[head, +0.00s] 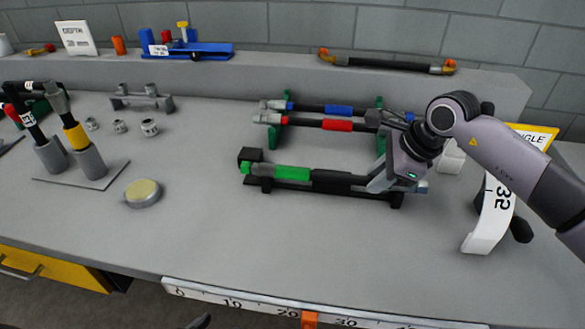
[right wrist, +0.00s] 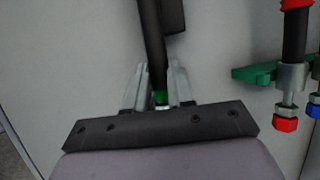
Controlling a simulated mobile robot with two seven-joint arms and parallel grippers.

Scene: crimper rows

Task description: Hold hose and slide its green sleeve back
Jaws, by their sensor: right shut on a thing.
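The hose (head: 338,178) is black and lies on a low dark stand (head: 287,187) in the middle of the bench. Its green sleeve (head: 292,172) is around the hose near the left end, next to a green-grey end fitting (head: 257,169). My right gripper (head: 378,184) is shut on the hose near its right end, well to the right of the sleeve. In the right wrist view the hose (right wrist: 151,45) runs between the fingers (right wrist: 160,88), with a small green part between them. The hose's far right end is partly hidden.
Behind lie hoses with a red sleeve (head: 337,125) and a blue sleeve (head: 338,110) on green stands. A round tin (head: 142,193) and a holder with upright tools (head: 77,167) stand left. A white curved scale (head: 490,215) is at right. The front bench is clear.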

